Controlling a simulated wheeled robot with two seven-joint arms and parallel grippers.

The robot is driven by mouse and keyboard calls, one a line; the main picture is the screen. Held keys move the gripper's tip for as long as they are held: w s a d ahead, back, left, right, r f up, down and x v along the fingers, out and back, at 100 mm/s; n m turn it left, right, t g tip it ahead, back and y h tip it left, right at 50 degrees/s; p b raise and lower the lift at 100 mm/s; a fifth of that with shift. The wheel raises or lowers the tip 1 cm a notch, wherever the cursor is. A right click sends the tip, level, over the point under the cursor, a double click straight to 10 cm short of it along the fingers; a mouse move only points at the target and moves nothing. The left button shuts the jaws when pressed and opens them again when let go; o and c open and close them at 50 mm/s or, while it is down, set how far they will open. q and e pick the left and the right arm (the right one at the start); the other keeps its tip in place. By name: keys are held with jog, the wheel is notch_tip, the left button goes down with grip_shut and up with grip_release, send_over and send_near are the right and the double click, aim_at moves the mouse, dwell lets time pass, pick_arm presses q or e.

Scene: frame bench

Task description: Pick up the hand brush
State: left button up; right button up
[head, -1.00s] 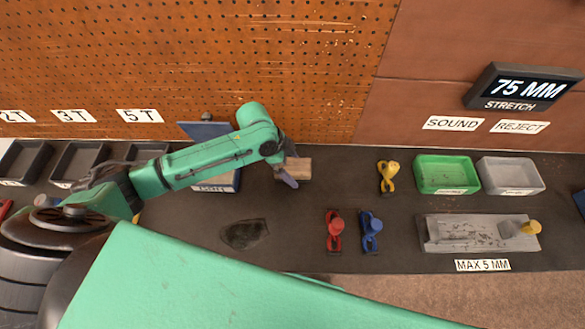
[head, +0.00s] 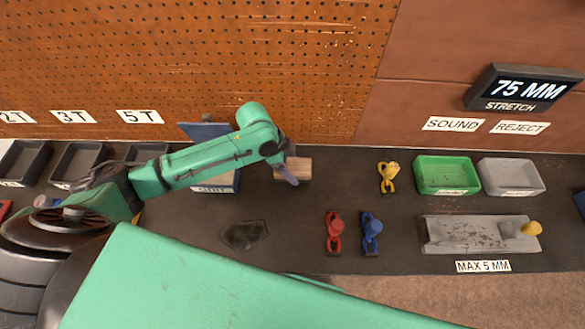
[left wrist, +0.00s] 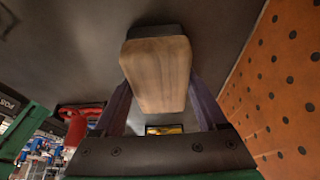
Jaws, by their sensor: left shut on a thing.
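The hand brush (head: 299,168) shows as a small block with a light wooden top near the back of the bench, below the pegboard. In the left wrist view its wooden body (left wrist: 157,75) fills the middle, with a dark part at its far end. My left gripper (head: 290,170) reaches it from the left and is shut on it. The two purple fingers (left wrist: 160,100) lie on either side of the wood. Whether the brush touches the bench is hard to tell. My right gripper is not in view.
Red clamp (head: 334,232), blue clamp (head: 371,233) and yellow clamp (head: 389,177) stand to the right. Beyond are a green tray (head: 447,192), a grey tray (head: 512,191) and a grey metal fixture (head: 460,234). A dark patch (head: 244,235) lies in front. The pegboard (head: 200,60) rises close behind.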

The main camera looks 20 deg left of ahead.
aim_at(292, 166)
pick_arm(q)
notch_tip(292, 166, up, 20)
